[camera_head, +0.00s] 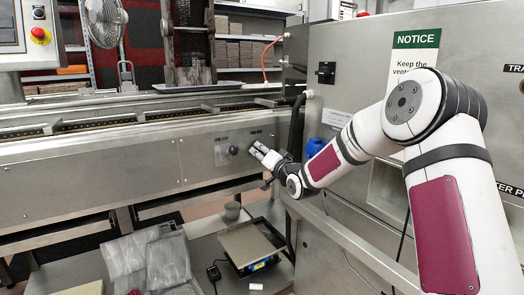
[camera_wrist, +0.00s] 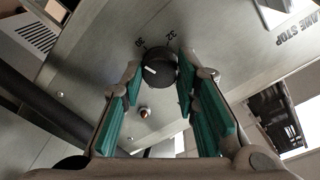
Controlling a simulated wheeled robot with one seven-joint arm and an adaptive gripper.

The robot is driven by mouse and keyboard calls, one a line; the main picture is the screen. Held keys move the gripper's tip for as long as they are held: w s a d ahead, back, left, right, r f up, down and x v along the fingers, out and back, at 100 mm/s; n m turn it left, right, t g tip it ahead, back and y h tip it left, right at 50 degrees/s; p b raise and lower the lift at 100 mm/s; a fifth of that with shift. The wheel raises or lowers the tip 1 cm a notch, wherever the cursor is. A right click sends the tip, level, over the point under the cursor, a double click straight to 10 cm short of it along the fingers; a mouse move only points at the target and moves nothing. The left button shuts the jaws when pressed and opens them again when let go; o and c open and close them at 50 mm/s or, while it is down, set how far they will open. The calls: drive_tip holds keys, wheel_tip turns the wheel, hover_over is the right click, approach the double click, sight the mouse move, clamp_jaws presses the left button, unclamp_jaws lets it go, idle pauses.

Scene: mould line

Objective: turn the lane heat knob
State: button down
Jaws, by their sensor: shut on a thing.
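In the wrist view, a round black knob (camera_wrist: 163,66) with a white pointer line sits on a grey metal panel. The pointer points left and slightly up, a little below the printed "30"; "32" is printed above the knob. My gripper (camera_wrist: 159,75) has its green-padded fingers on either side of the knob and is shut on it. In the head view, my gripper (camera_head: 262,153) reaches the front panel of the conveyor line (camera_head: 120,165) and hides the knob there.
A second dark knob (camera_head: 234,150) is on the same panel, left of my gripper. A small round fitting (camera_wrist: 144,112) is below the held knob. A table below holds plastic bags (camera_head: 150,258) and a scale (camera_head: 250,243). A cabinet with a notice (camera_head: 414,52) stands at right.

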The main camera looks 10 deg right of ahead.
drive_tip(key=shift+f+m+p, duration=0.15)
drive_tip(key=shift+m+p, duration=0.35)
drive_tip(key=shift+m, duration=0.7)
drive_tip(key=c, duration=1.2)
unclamp_jaws()
drive_tip(key=shift+c, duration=0.2)
drive_tip(key=v, duration=1.2)
